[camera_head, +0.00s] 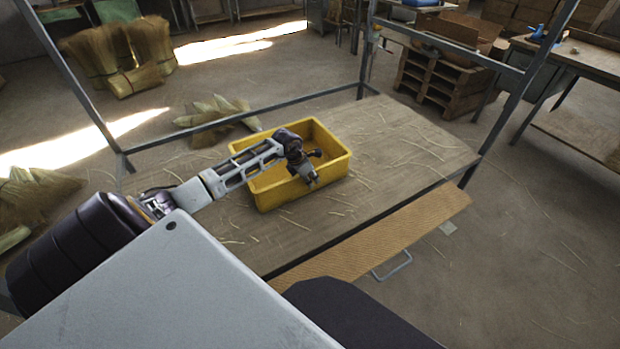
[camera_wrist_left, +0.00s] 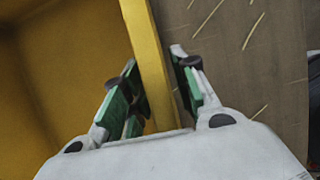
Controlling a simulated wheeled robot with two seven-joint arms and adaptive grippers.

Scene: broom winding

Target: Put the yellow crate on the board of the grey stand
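The yellow crate (camera_head: 283,197) stands upright and looks empty on the wooden board (camera_head: 400,150) of the grey stand, towards the board's middle. My left gripper (camera_head: 311,178) is over the crate's near long wall in the head view. In the left wrist view, its open fingers (camera_wrist_left: 157,90) straddle the yellow wall (camera_wrist_left: 150,60), one inside the crate and one outside. A narrow gap shows between the outer finger and the wall. Whether the inner finger touches the wall is unclear. My right gripper is in neither view.
The stand's grey posts (camera_head: 364,55) and low rails rise around the board. A tan ribbed plank (camera_head: 385,232) runs along its near edge. Loose straw lies on the board. Broom bundles (camera_head: 125,60) are at the left, wooden pallets (camera_head: 437,80) behind, and a table (camera_head: 585,60) at the right.

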